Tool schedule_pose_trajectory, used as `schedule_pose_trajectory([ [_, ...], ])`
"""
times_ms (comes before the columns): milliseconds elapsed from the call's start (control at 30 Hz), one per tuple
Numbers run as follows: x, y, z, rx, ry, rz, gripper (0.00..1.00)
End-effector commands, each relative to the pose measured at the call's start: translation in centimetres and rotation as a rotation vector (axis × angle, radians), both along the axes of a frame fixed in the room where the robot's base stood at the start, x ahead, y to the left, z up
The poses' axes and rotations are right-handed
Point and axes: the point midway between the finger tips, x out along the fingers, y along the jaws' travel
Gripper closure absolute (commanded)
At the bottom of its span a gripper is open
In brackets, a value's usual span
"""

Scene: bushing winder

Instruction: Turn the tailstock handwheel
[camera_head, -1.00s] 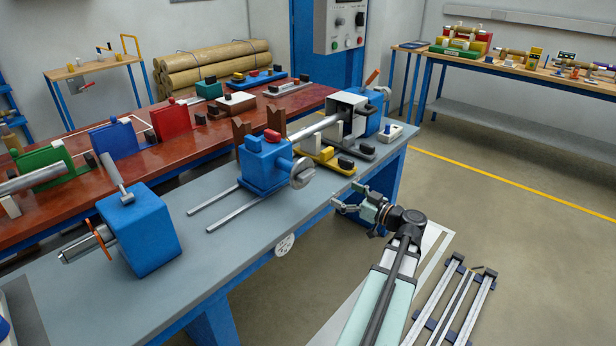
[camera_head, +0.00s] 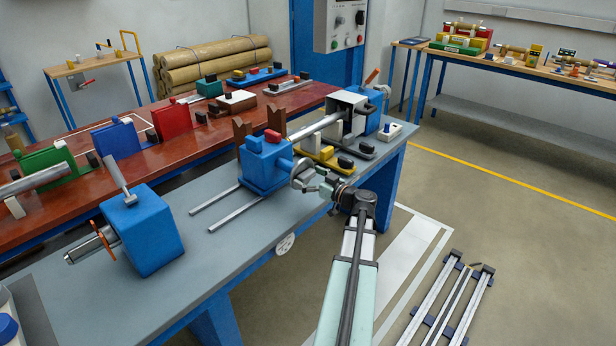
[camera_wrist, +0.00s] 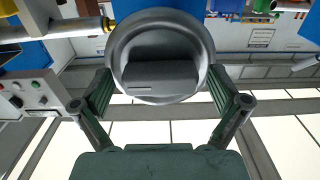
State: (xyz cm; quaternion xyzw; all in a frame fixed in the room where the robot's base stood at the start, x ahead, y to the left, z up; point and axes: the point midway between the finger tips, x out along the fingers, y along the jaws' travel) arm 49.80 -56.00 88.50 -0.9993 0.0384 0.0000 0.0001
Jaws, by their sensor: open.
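The tailstock is a blue block (camera_head: 264,170) with a red knob on top, standing on two rails on the grey bench. Its grey round handwheel (camera_head: 302,172) faces right, toward my arm. In the wrist view the handwheel (camera_wrist: 160,35) fills the upper middle, a thick ring with a dark grey bar across its lower part. My gripper (camera_wrist: 160,80) is open, with one finger on each side of the wheel's lower rim. I cannot tell whether the fingers touch it. In the head view my gripper (camera_head: 316,187) is right at the wheel and partly overlaps it.
A larger blue block (camera_head: 150,235) with an orange crossed handle stands at the bench's left. A shaft (camera_head: 318,127) runs behind the tailstock to a white and blue unit. A yellow tool (camera_head: 328,160) lies close behind the wheel.

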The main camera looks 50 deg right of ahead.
Motion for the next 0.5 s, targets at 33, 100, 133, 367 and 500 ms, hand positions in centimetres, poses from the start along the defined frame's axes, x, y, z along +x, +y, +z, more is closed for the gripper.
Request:
schedule_pose_trajectory([
  [33,0.06,0.0,0.0,0.0,0.0,0.0,0.02],
  [100,0.07,-0.01,-0.01,0.0,0.0,0.0,0.02],
  [133,0.06,0.01,-0.02,0.0,0.0,0.0,0.02],
  [367,0.05,0.02,-0.01,0.0,0.0,0.001,0.48],
  [500,0.12,-0.01,0.02,0.0,-0.001,0.001,0.62],
])
